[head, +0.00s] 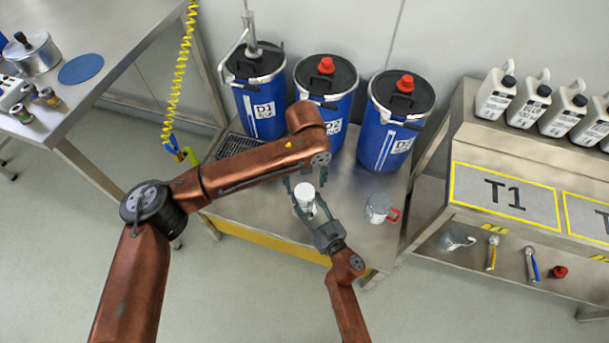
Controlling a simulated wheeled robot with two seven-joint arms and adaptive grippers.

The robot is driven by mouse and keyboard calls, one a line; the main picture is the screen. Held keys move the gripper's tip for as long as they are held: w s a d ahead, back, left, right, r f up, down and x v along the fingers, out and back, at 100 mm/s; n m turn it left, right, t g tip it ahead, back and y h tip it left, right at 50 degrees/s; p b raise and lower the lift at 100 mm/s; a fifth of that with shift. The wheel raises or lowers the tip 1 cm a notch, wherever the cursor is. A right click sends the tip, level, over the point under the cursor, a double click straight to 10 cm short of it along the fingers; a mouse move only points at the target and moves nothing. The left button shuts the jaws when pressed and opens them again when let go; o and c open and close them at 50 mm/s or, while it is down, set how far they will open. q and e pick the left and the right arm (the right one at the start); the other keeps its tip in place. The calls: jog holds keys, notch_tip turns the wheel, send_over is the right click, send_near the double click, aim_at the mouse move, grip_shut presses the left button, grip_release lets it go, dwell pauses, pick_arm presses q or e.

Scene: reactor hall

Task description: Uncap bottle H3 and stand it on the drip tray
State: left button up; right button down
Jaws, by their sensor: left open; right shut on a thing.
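A small white bottle (304,201) with a pale round top is over the front middle of the steel bench (345,215). I cannot read a label on it or tell whether its cap is on. My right gripper (315,211) is shut on the bottle from the lower right. My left gripper (304,181) is open at the bottle's top, partly hidden by its own wrist; I cannot tell if it touches. The dark slotted drip tray (236,144) lies at the bench's left, partly behind my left arm.
Several blue drums (330,105) stand along the back of the bench. A grey mug-like vessel with a red handle (379,207) stands right of the bottle. Several white canisters (495,95) line the right shelf. A yellow coiled hose (180,75) hangs at left.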

aim_at(305, 192)
pick_arm(q)
notch_tip(305, 192, down, 6)
jog(key=shift+r, duration=0.15)
jog(key=shift+c, duration=0.2)
